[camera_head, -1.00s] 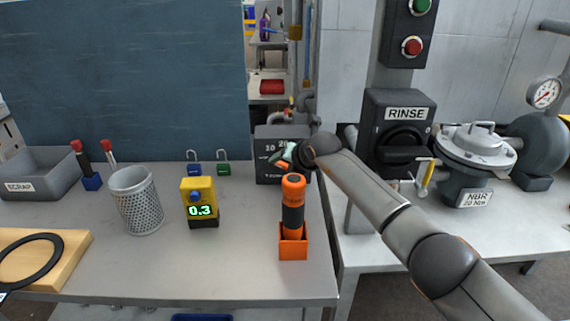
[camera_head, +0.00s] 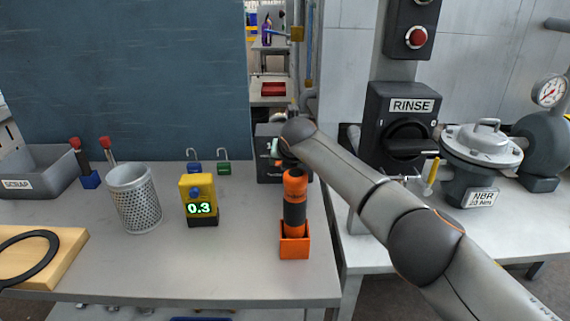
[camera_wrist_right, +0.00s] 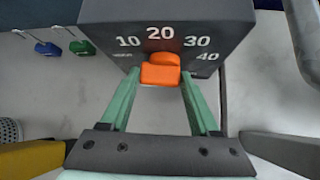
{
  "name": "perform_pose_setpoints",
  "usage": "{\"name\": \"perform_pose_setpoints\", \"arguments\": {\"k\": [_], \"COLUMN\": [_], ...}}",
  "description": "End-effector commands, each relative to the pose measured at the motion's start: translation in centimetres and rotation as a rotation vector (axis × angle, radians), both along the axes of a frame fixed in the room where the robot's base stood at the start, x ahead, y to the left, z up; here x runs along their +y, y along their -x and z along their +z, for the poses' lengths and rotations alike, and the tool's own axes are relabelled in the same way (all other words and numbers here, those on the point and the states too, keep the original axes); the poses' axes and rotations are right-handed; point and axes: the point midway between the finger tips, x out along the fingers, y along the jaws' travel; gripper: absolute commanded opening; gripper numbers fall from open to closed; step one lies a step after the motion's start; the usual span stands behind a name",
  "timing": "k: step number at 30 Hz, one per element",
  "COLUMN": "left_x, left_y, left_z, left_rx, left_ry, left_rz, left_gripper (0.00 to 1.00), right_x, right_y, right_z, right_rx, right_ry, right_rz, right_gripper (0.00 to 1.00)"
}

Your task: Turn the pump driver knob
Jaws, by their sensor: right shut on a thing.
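The pump driver is a dark box (camera_head: 264,135) at the back right of the left bench, partly hidden behind my right arm. In the right wrist view its face (camera_wrist_right: 92,18) carries a white scale with 10, 20, 30 and 40. The orange knob (camera_wrist_right: 160,74) sits just below the 20, its raised ridge roughly toward the 20. My right gripper (camera_wrist_right: 160,80) has pale green fingers, one on each side of the knob, and is shut on it. In the head view the knob is hidden; only a little of the gripper (camera_head: 276,149) shows. My left gripper is out of view.
An orange-and-black tool (camera_head: 294,205) stands upright in an orange holder beside my right arm. A yellow meter (camera_head: 197,190) reads 0.3. A mesh cup (camera_head: 134,205) and blue and green padlocks (camera_head: 224,168) stand left. The RINSE switch box (camera_head: 378,105) is right.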

Motion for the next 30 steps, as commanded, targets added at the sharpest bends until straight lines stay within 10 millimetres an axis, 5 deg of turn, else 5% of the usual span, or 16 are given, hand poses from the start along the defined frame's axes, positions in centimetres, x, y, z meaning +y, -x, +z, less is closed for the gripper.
{"name": "perform_pose_setpoints", "arguments": {"k": [2,3,10,30], "left_x": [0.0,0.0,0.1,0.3], "left_y": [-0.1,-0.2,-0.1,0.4], "left_z": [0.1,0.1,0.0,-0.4], "left_rx": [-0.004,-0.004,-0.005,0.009], "left_ry": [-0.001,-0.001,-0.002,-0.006], "left_rz": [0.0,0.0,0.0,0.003], "left_gripper": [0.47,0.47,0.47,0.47], "right_x": [-0.1,-0.1,-0.1,-0.3], "right_y": [0.0,0.0,0.0,1.1], "right_z": [0.1,0.1,0.1,1.4], "right_rx": [-0.001,-0.001,-0.001,-0.002], "right_ry": [0.003,0.003,0.001,-0.001], "right_rz": [0.001,0.001,0.0,0.002], "right_gripper": [0.07,0.65,0.9,0.93]}}
